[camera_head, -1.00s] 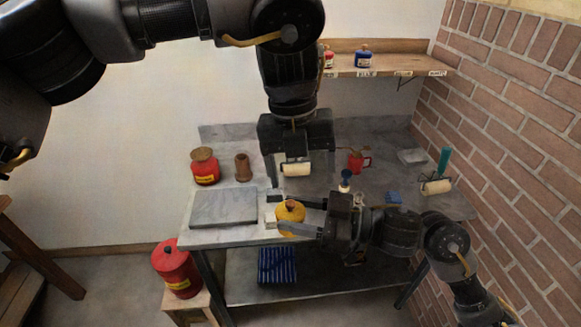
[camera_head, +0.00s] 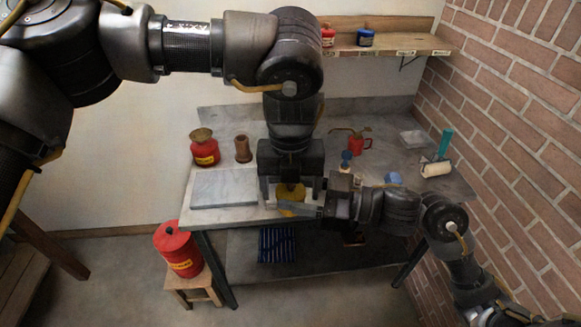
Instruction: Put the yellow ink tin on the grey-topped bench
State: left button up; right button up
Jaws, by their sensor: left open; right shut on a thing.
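The yellow ink tin (camera_head: 289,193) is near the front edge of the grey-topped bench (camera_head: 232,217), partly hidden by both grippers. My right gripper (camera_head: 290,208) reaches in from the right and is shut on the tin. My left gripper (camera_head: 291,187) hangs from above with its jaws open, one finger on each side of the tin's upper part. I cannot tell whether the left fingers touch the tin, or whether the tin rests on the bench top.
A grey slab (camera_head: 224,188) lies left of the grippers. Behind it stand a red tin (camera_head: 204,148) and a brown cylinder (camera_head: 243,149). A red oil can (camera_head: 358,140) and a roller (camera_head: 436,168) are farther right. A red bin (camera_head: 177,248) stands on a stool.

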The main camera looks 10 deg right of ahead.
pick_arm(q)
jog(key=shift+f, duration=1.15)
jog(key=shift+c, duration=0.5)
jog(key=c, duration=0.9)
jog(key=shift+c, duration=1.3)
pick_arm(e)
jog(key=o, duration=1.2)
jog(key=shift+d, duration=0.1)
jog(key=v, duration=1.1)
jog(key=shift+s+d, duration=0.25)
jog(key=shift+d, duration=0.1)
